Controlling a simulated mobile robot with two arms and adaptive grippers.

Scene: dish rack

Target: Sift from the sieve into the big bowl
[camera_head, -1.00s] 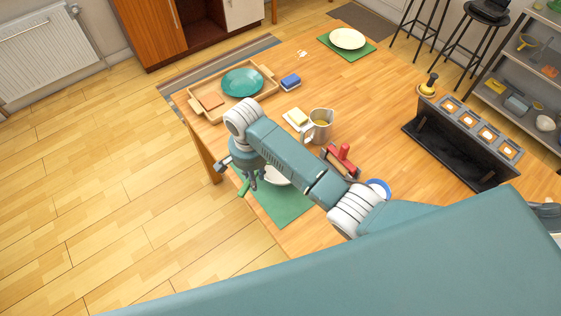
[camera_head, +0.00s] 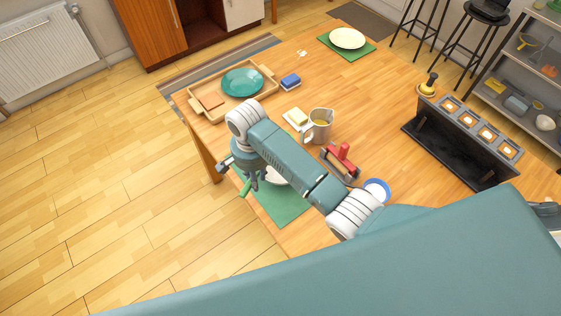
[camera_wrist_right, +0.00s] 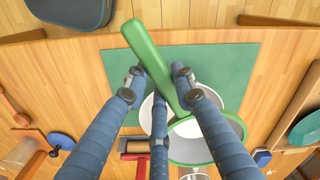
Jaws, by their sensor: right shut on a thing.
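The sieve has a green handle (camera_wrist_right: 148,55) and a round green-rimmed basket (camera_wrist_right: 192,140). In the head view only its handle (camera_head: 246,187) shows clearly, below my right gripper (camera_head: 253,176). My right gripper (camera_wrist_right: 158,76) is shut on the handle in the right wrist view. The big white bowl (camera_wrist_right: 147,112) stands on a green mat (camera_wrist_right: 108,62), partly hidden by the sieve and my fingers. In the head view the bowl (camera_head: 276,178) is mostly behind my right arm. The basket overlaps the bowl in the wrist view; its contents cannot be told. My left gripper is not in view.
A metal jug (camera_head: 318,128), a red-handled tool (camera_head: 342,156) and a blue-rimmed dish (camera_head: 377,190) are nearby. A wooden tray (camera_head: 211,114) holds a teal plate (camera_head: 242,82). A black rack (camera_head: 450,148) stands right. The table's left edge is close to the mat.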

